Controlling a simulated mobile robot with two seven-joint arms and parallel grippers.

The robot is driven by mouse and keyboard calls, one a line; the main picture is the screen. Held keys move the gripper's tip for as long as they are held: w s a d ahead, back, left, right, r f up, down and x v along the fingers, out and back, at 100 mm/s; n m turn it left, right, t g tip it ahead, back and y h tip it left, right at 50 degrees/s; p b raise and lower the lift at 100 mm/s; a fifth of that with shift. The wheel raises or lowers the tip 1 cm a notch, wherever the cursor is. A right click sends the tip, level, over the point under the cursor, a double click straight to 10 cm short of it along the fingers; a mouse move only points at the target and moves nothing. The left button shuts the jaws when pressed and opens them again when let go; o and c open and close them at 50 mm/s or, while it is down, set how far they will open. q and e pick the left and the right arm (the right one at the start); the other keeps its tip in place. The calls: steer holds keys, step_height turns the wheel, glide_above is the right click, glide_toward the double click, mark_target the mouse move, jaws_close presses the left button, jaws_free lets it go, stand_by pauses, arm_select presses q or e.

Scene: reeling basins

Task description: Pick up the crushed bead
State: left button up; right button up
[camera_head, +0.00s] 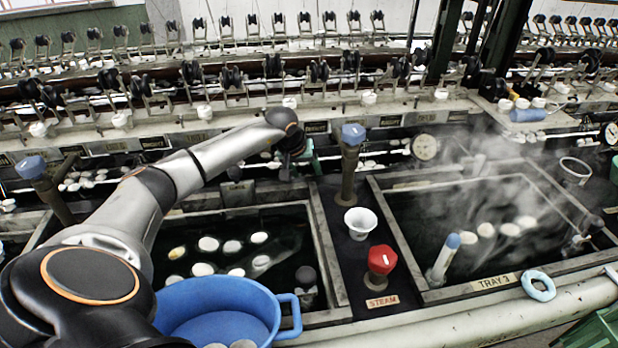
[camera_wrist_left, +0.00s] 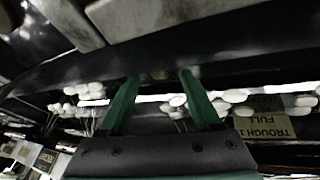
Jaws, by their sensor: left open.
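My left gripper (camera_head: 300,160) reaches over the back rim of the left basin, its green fingers partly hidden behind my wrist. In the left wrist view the gripper (camera_wrist_left: 160,77) is open, with two green fingers apart. A small, dim brownish thing (camera_wrist_left: 158,74) shows between the fingertips; I cannot tell whether it is the crushed bead. White cocoons (camera_wrist_left: 235,96) lie in a row beyond the fingers. In the head view, several white cocoons (camera_head: 208,244) float in the left basin, and one yellowish one (camera_head: 177,252) is among them. My right gripper is not in view.
A blue basin (camera_head: 285,325) stands at the front. A white cup (camera_head: 360,222), a red steam knob (camera_head: 381,262) and a blue-topped post (camera_head: 350,170) stand between the basins. The right basin (camera_head: 470,290) steams.

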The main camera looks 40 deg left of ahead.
arm_select(q)
steer(key=c, duration=0.9)
